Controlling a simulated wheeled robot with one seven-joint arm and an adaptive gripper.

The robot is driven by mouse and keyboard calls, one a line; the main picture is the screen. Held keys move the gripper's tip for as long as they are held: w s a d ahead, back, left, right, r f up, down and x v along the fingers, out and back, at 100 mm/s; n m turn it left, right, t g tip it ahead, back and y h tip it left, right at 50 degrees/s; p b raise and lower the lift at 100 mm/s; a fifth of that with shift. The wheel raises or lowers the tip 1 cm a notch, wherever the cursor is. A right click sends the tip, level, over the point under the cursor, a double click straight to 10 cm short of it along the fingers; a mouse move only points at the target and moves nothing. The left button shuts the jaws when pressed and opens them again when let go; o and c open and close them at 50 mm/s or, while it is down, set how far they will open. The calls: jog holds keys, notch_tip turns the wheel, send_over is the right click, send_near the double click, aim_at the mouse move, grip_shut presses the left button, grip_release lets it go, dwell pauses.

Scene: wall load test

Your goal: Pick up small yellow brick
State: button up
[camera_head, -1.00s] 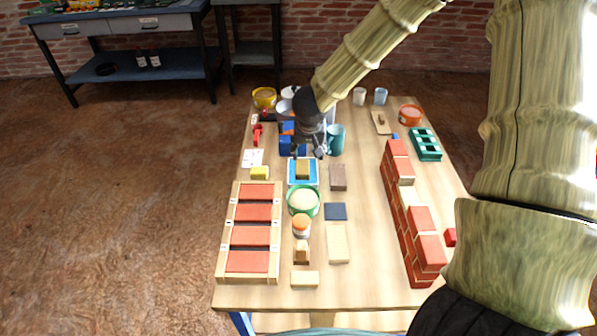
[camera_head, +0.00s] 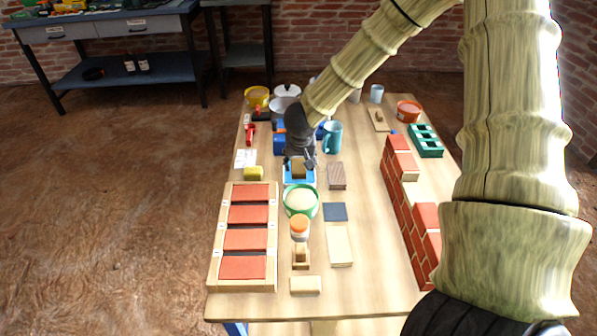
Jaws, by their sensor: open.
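A small yellow brick (camera_head: 254,173) lies on the wooden table, just above the tray of red bricks and below a white card. My gripper (camera_head: 301,162) points down to the right of it, over a blue-edged square (camera_head: 290,181) that bears a tan-brown block (camera_head: 298,169). The fingers are open and close to the top of that block. I cannot tell whether they touch it. My gripper is clearly apart from the yellow brick. My wrist hides part of the blue things behind it.
A wooden tray of red bricks (camera_head: 213,270) stands at the left front. A green bowl (camera_head: 301,200) stands in front of my gripper, and a teal mug (camera_head: 332,138) behind it at the right. A red brick wall (camera_head: 404,205) runs along the right.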

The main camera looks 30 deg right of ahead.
aim_at(299, 165)
jog(key=x, duration=0.2)
jog(key=b+x, duration=0.1)
jog(key=x, duration=0.2)
jog(key=shift+w+b, duration=0.25)
jog(key=shift+b, duration=0.05)
jog(key=shift+r, duration=0.1)
jog(key=c, duration=1.1)
notch_tip(299, 165, up, 10)
jog(key=p, duration=0.3)
jog(key=o, duration=0.6)
jog(key=shift+c, duration=0.9)
